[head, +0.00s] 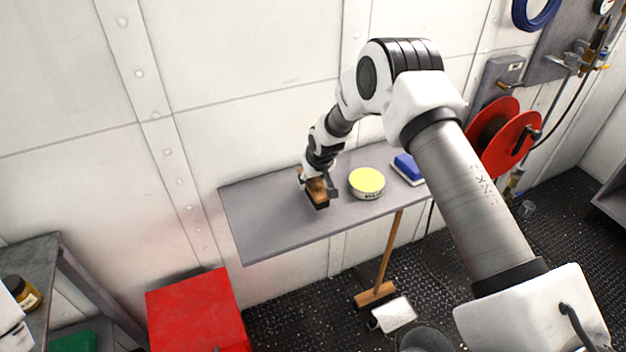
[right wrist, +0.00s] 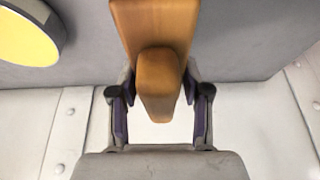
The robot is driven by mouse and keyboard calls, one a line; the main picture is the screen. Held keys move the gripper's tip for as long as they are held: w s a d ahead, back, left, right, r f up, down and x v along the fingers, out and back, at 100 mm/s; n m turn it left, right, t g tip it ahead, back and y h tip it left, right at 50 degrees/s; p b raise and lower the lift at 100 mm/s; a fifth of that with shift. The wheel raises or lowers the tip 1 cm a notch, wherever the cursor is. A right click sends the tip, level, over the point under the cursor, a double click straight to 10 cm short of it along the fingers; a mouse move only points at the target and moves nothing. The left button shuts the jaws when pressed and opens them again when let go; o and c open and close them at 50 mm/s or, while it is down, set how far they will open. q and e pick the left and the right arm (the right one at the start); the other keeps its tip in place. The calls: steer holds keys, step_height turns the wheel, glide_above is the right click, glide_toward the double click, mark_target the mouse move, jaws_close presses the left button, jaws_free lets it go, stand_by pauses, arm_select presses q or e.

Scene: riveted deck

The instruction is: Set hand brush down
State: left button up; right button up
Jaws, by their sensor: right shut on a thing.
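The hand brush (head: 319,194) has a brown wooden body and a dark underside. It is at the grey wall shelf (head: 265,225), left of the yellow-lidded tin; I cannot tell if its bristles touch the surface. My right gripper (head: 318,184) is shut on the brush. In the right wrist view the wooden brush (right wrist: 157,30) extends away from my right gripper (right wrist: 160,100), its handle between the two fingers. My left gripper is not in view.
A round tin with a yellow lid (head: 367,182) and a blue-and-white block (head: 408,168) stand on the shelf to the right. The shelf's left part is bare. A broom (head: 378,292) stands below, and a red box (head: 198,312) is at the lower left.

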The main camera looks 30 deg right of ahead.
mark_target(313, 188)
step_height(313, 188, down, 3)
steer(key=shift+s+r+p, duration=0.1)
steer(key=shift+s+p, duration=0.05)
steer(key=shift+p, duration=0.5)
steer(key=shift+f, duration=0.4)
steer(key=o, duration=1.2)
steer(key=shift+r, duration=0.1)
